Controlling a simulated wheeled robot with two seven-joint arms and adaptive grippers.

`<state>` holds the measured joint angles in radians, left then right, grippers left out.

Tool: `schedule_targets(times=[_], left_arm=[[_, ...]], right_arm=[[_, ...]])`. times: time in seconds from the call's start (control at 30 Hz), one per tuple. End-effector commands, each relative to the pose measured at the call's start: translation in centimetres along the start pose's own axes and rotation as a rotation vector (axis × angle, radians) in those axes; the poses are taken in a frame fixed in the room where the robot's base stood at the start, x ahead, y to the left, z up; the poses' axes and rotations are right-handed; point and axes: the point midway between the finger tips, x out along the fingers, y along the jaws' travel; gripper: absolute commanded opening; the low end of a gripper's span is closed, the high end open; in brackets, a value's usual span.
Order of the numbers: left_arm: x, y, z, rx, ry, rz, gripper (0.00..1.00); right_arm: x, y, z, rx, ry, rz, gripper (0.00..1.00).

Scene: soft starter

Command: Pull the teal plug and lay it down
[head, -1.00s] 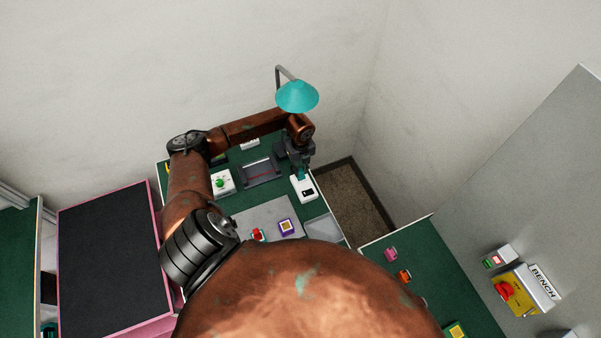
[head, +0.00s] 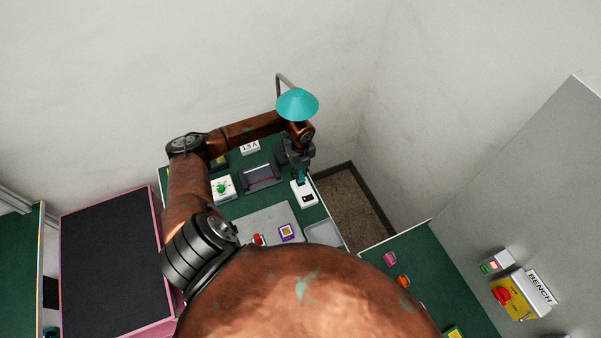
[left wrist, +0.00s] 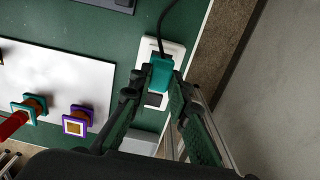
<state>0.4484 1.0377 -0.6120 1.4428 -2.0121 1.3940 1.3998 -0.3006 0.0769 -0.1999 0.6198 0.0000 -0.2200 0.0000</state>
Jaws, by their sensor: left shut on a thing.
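The teal plug (left wrist: 160,74) is between the fingers of my left gripper (left wrist: 158,84) in the left wrist view, with a black cable running up from it. The gripper is shut on it. The plug covers part of a white socket block (left wrist: 174,49); a dark opening shows just below the plug. I cannot tell whether the plug is still seated or just clear of the block. In the head view my left gripper (head: 302,170) is over the white socket block (head: 304,196), and little of the teal plug (head: 301,179) shows. My right gripper is not in view.
A teal lamp (head: 297,104) hangs above my left wrist. On the green bench stand a grey plate (head: 262,218), a purple-framed piece (head: 286,232), a dark tray (head: 261,178) and a white box with a green knob (head: 222,187). The bench edge is close right of the socket.

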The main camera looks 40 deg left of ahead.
Motion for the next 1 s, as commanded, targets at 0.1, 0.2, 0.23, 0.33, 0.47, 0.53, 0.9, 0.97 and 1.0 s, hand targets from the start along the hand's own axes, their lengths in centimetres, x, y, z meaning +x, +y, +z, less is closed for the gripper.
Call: schedule_targets(times=[0.1,0.2,0.23,0.33,0.47,0.53,0.9,0.97,1.0], left_arm=[[-0.6,0.0,0.0,0.000,0.000,0.000,0.00],[-1.0,0.0,0.0,0.000,0.000,0.000,0.00],[-1.1,0.0,0.0,0.000,0.000,0.000,0.00],[-1.5,0.0,0.0,0.000,0.000,0.000,0.00],[-2.0,0.0,0.0,0.000,0.000,0.000,0.00],[-2.2,0.0,0.0,0.000,0.001,0.000,0.00],[-3.6,0.0,0.0,0.000,0.001,-0.001,0.00],[-3.6,0.0,-0.1,0.000,0.001,-0.001,0.00],[-3.6,0.0,-0.1,0.000,0.001,-0.001,0.00]], right_arm=[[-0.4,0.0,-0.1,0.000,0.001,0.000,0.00],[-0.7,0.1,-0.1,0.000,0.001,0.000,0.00],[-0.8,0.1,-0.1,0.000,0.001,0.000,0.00],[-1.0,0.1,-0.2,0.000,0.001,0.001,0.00],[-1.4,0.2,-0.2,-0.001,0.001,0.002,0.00],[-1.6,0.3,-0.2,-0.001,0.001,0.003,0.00],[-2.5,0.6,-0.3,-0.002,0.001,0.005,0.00],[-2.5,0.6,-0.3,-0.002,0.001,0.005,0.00],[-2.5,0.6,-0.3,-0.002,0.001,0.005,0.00]])
